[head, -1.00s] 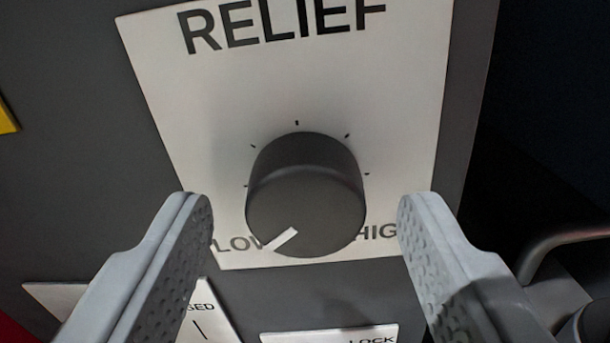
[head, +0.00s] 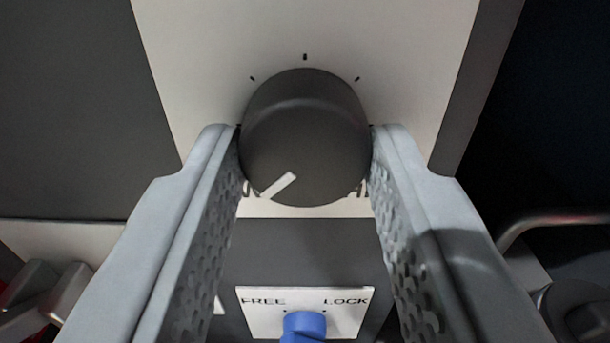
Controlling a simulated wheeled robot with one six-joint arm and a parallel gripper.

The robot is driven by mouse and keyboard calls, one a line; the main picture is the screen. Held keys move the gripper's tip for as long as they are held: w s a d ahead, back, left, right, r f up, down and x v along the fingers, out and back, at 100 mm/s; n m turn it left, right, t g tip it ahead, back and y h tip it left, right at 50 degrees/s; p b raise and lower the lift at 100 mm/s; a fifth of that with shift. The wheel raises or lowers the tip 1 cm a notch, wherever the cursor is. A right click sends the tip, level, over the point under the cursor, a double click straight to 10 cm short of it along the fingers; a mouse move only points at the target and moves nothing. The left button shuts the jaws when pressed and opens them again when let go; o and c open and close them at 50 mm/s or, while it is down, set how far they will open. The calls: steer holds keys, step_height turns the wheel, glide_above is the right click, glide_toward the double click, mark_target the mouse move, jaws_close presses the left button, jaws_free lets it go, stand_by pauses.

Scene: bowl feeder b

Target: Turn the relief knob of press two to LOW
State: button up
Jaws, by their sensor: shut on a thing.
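The relief knob (head: 306,130) is a dark grey round knob on a white plate (head: 400,60). Its white pointer mark (head: 278,185) points to the lower left, where the LOW label stood in the earlier frame. The labels below the knob are now mostly hidden by the knob and fingers. My gripper (head: 305,145) is shut on the knob, with one grey finger against its left side and one against its right side.
Below is a white FREE/LOCK plate (head: 258,318) with a blue knob (head: 304,325), between my fingers. A curved dark handle (head: 545,222) is at the right. Grey and red parts (head: 40,290) are at the lower left.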

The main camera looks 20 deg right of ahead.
steer(key=o, duration=1)
steer(key=shift+s, duration=0.1)
steer(key=v, duration=1.7)
steer(key=shift+s, duration=0.1)
